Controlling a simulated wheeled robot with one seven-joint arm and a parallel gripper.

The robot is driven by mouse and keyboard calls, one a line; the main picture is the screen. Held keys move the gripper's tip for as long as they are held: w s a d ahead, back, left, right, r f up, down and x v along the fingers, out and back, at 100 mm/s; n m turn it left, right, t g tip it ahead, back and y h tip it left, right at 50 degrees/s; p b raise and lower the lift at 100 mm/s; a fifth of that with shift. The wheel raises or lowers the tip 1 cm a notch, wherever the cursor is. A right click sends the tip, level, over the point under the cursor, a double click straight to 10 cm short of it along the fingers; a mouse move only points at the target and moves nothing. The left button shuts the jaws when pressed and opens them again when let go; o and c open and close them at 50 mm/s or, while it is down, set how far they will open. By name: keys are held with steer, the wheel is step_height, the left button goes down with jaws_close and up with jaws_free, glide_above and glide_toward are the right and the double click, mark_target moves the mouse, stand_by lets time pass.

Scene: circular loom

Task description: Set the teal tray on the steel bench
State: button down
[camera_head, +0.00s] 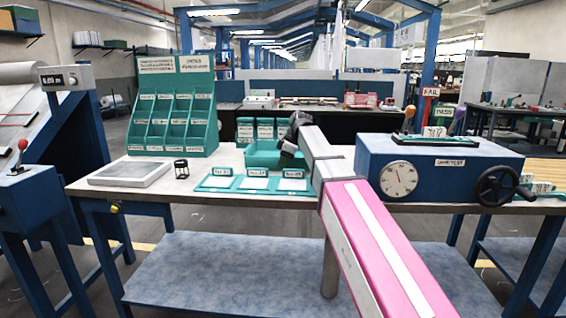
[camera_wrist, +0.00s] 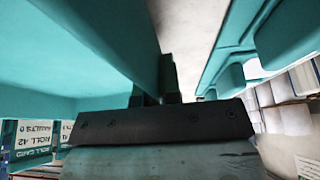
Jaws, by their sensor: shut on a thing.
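The teal tray (camera_head: 262,158) is at the middle of the steel bench (camera_head: 145,193), behind a row of teal card holders. My gripper (camera_head: 291,142) is shut on the tray's right side wall. In the wrist view the gripper (camera_wrist: 167,88) pinches the wall of the teal tray (camera_wrist: 60,55), and the tray's inside shows to the left. The tray looks roughly level. I cannot tell whether its underside touches the bench top or hangs a little above it. My arm hides part of the bench to the right of the tray.
Teal card holders (camera_head: 255,183) lie in front of the tray. A tiered teal rack (camera_head: 172,110), a white-framed panel (camera_head: 130,174) and a small black holder (camera_head: 181,169) stand at left. A blue tester (camera_head: 432,166) with a dial stands at right. Labelled teal boxes (camera_head: 265,128) stand behind.

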steer(key=c, duration=1.2)
jaws_free()
steer(key=v, duration=1)
steer(key=shift+d+r, duration=0.1)
steer(key=shift+r, duration=0.3)
